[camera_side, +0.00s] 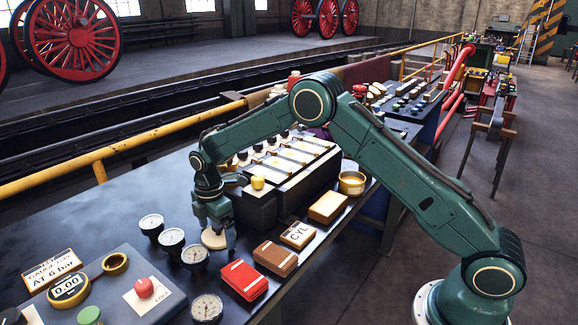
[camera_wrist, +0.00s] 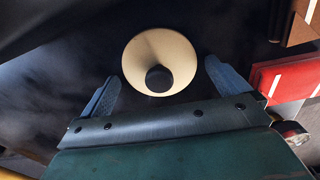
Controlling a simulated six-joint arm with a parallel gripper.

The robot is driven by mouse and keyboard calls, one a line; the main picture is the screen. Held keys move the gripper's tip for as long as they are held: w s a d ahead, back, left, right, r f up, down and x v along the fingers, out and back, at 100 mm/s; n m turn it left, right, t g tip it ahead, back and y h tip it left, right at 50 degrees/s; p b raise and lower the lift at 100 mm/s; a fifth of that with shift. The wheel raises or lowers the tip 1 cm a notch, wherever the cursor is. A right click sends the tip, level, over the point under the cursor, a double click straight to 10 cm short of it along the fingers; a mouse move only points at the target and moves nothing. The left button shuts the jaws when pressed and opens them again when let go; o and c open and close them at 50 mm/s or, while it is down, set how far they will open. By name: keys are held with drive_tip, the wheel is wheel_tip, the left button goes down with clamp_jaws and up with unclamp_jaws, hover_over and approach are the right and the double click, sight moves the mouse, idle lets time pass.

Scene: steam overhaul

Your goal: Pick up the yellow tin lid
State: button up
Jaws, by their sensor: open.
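A pale cream round lid (camera_side: 213,240) with a dark knob lies on the dark bench top, below my gripper (camera_side: 216,230). The knobbed lid (camera_wrist: 145,50) also shows in the wrist view, between and slightly beyond my two open fingers (camera_wrist: 163,72). The fingers appear to stand either side of it with gaps, and nothing is held. In the side view my gripper partly covers the lid. An open yellow tin (camera_side: 351,190) stands on the bench to the right, beyond the boxes.

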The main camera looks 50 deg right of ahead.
sight(215, 226)
drive_tip(key=shift+c, duration=0.4)
drive_tip(key=c, duration=0.7)
drive_tip(key=shift+c, duration=0.2)
drive_tip(key=shift+r, duration=0.1)
wheel_tip(215, 226, up, 20)
idle(0.3)
idle(0.5)
